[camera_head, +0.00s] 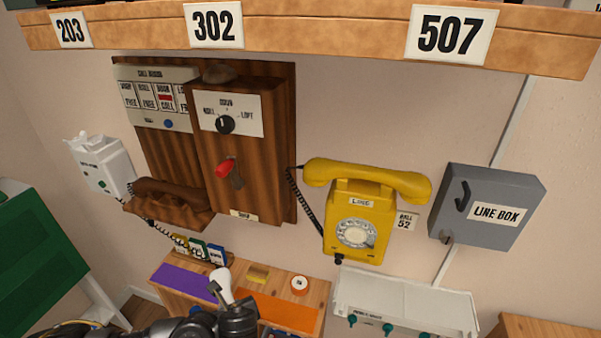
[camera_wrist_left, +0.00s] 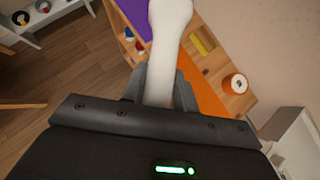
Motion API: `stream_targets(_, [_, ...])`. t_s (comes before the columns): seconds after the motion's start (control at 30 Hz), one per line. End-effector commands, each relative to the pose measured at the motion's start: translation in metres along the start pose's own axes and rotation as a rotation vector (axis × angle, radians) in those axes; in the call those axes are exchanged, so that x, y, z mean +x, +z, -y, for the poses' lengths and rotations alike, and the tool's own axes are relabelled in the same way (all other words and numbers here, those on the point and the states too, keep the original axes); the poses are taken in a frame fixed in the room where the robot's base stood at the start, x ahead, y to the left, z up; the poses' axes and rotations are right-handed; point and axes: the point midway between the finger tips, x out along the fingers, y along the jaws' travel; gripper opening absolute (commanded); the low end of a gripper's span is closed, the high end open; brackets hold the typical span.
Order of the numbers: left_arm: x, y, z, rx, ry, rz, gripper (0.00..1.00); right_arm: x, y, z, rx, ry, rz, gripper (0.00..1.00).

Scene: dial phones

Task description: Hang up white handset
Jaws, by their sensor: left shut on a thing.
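The white handset (camera_head: 221,282) is held in my left gripper (camera_head: 237,314), in front of the low wooden shelf unit. In the left wrist view, the white handset (camera_wrist_left: 168,40) points up and away from between the two fingers of my left gripper (camera_wrist_left: 163,85). The fingers are shut on its near part, which is partly hidden. A white wall phone (camera_head: 104,168) with a white top hangs at the left, well apart from the handset. My right gripper is not in view.
A wooden phone box (camera_head: 247,150) with a brown handset, a yellow dial phone (camera_head: 360,205) and a grey line box (camera_head: 483,202) are on the wall. The low shelf (camera_head: 312,288) carries purple and orange mats. A green board (camera_head: 38,250) stands left.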

Motion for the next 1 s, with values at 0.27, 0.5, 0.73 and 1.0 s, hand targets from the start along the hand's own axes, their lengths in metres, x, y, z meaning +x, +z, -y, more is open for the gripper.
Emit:
stream_targets(0.27, [-0.044,0.055,0.0,0.206,-0.221,-0.001,0.0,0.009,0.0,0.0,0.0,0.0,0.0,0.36])
stream_targets(0.5, [-0.078,0.092,-0.009,0.304,-0.325,0.0,0.0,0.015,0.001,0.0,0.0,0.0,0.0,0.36])
stream_targets(0.73, [-0.113,0.128,-0.028,0.346,-0.357,0.006,0.0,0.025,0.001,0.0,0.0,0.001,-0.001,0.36])
stream_targets(1.0, [-0.116,0.143,-0.042,0.339,-0.34,0.001,0.0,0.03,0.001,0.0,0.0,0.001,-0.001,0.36])
